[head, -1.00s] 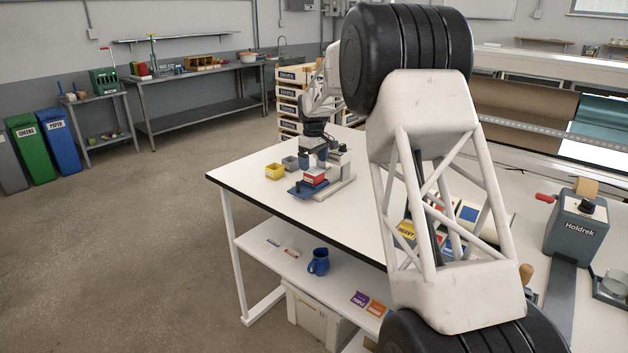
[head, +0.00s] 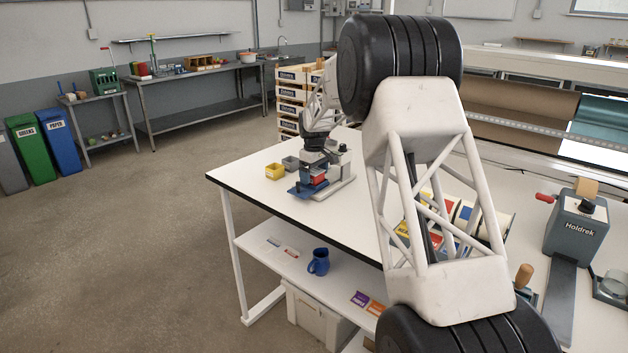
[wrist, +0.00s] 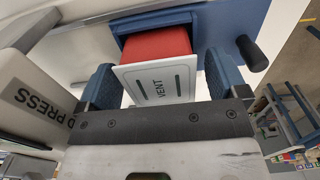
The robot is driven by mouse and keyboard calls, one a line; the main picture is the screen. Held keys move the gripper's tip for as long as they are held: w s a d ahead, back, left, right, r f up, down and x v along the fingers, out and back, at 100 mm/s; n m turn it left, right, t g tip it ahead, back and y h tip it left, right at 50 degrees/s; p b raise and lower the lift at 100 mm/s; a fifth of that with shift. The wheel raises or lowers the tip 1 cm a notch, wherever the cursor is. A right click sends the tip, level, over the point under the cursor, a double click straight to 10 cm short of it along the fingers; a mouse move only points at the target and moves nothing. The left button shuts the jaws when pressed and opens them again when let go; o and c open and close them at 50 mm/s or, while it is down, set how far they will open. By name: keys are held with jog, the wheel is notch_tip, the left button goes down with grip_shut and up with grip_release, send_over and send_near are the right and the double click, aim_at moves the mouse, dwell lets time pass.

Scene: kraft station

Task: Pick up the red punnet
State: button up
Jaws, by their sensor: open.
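The red punnet (head: 320,179) sits in the blue frame of a small press on the white table in the head view, partly covered by my gripper. In the wrist view the red punnet (wrist: 157,45) shows a white front panel marked "VENT". My gripper (head: 313,166) has come down at the press from above. In the wrist view my gripper (wrist: 150,85) is open, with one blue finger on each side of the punnet's panel. I cannot tell whether the fingers touch it.
A blue press frame (wrist: 225,45) with a dark knob stands close around the punnet. A pale body marked "PRESS" (wrist: 30,95) lies close at the left. A yellow bin (head: 275,171) and a grey bin (head: 291,163) stand left of the press. The table's front left is clear.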

jog(key=shift+c, duration=0.4)
jog(key=c, duration=1)
jog(key=shift+r, duration=0.1)
jog(key=shift+r, duration=0.85)
jog(key=shift+s+r, duration=0.45)
jog(key=shift+r, duration=0.4)
jog(key=s, duration=0.5)
jog(key=s+d+r, duration=0.1)
jog(key=s, duration=0.9)
jog(key=shift+d+r, duration=0.15)
jog(key=shift+r, duration=0.05)
